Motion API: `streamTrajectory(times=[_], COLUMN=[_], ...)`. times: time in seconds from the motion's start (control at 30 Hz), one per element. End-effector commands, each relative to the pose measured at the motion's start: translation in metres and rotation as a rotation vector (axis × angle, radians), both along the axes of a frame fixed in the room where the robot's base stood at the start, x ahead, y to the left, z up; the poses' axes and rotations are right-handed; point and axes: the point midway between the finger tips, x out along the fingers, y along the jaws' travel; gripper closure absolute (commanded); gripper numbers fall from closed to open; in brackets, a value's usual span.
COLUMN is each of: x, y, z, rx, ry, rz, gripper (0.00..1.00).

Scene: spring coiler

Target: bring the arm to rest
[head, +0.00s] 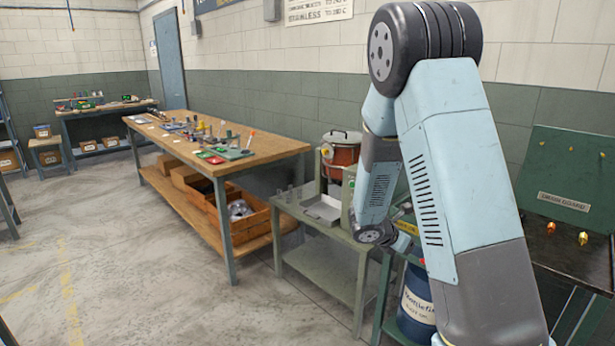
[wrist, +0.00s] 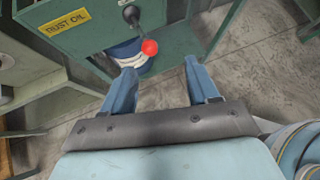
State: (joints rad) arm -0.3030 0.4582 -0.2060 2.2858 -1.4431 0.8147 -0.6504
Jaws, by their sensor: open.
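My arm rises at the right of the head view and folds down over the benches. Its wrist hangs beside the green stand, and the gripper itself is mostly hidden there behind my arm. In the wrist view my gripper (wrist: 162,88) is open, with its two blue fingers apart and nothing between them. A lever with a red knob (wrist: 150,47) shows beyond the fingertips, on the green cabinet labelled RUST OIL (wrist: 95,32). I cannot tell how far the knob is from the fingers.
A blue drum (head: 416,300) stands under the stand. A small green table (head: 310,225) holds a grey tray (head: 323,210) and a red pot (head: 341,153). A long wooden workbench (head: 270,150) carries small parts. Concrete floor (head: 110,260) at left is clear.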

Motion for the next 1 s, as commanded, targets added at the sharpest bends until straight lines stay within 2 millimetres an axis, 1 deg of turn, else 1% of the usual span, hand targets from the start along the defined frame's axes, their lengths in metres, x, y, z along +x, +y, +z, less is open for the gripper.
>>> streamTrajectory(times=[0.03, 0.1, 0.4, 0.67, 1.0], x=[-0.006, -0.017, -0.067, -0.114, -0.176], y=[-0.002, -0.004, -0.006, 0.001, 0.022], z=[0.015, 0.032, 0.094, 0.139, 0.187], rx=[0.031, 0.079, 0.287, 0.476, 0.741], ry=[-0.045, -0.106, -0.347, -0.536, -0.745], rz=[-0.049, -0.128, -0.452, -0.724, -1.062], gripper=[0.41, 0.41, 0.41, 0.41, 0.41])
